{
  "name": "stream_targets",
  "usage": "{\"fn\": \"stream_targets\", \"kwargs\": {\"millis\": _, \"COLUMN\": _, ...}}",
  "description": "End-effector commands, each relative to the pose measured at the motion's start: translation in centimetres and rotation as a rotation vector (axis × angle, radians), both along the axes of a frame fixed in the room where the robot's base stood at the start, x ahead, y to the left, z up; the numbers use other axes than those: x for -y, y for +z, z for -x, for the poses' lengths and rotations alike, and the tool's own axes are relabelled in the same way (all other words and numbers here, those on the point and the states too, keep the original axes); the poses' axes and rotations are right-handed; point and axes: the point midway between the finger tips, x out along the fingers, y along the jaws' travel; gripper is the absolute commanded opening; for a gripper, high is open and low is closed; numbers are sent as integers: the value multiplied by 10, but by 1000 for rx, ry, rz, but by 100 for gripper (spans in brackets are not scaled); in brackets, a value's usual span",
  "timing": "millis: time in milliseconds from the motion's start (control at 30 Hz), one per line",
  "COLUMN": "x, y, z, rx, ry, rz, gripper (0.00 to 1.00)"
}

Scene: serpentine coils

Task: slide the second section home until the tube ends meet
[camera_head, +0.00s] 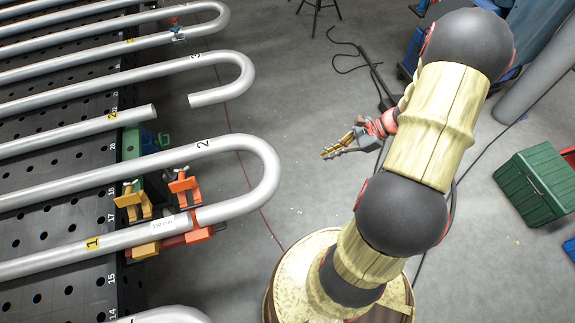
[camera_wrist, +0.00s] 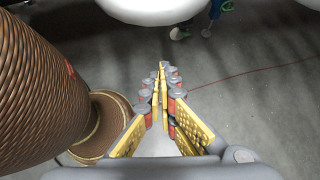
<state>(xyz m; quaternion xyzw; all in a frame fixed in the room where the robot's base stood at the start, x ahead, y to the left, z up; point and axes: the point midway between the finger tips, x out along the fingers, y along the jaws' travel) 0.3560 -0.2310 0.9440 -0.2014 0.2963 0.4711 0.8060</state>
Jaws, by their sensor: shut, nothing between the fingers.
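The tube bend marked 2 (camera_head: 262,165) curves past the right edge of the perforated table. Its lower leg reaches the straight tube (camera_head: 120,238) with a yellow 1 tag at an orange clamp (camera_head: 200,232); I cannot tell whether their ends touch. Above, a straight tube (camera_head: 75,130) with a yellow 2 tag ends openly, clearly apart from the free end of the bend marked 3 (camera_head: 240,78). My gripper (camera_head: 325,154) is shut and empty, to the right of the bends and apart from them. Its fingertips meet in the wrist view (camera_wrist: 161,68), below a pale rounded surface at the top edge.
The black table (camera_head: 60,219) fills the left side. Orange, yellow and green clamps (camera_head: 132,144) sit along its right edge. Further tubes lie at the back. A green crate (camera_head: 535,185) stands far right, and a dark cable lies on the floor. Open floor separates the table from my arm.

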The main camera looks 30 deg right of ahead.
Motion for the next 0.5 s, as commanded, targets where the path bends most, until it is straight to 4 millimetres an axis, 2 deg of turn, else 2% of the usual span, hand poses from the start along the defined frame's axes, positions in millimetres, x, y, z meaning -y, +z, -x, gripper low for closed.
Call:
{"fn": "stream_targets", "kwargs": {"millis": 67, "x": 0, "y": 7, "z": -8, "rx": -8, "ry": -49, "rz": -35, "gripper": 0}}
{"fn": "stream_targets", "kwargs": {"millis": 233, "x": -8, "y": 2, "z": -11, "rx": -27, "ry": -63, "rz": -52, "gripper": 0}}
{"fn": "stream_targets", "kwargs": {"millis": 500, "x": -38, "y": -29, "z": -29, "rx": -28, "ry": -58, "rz": -50, "gripper": 0}}
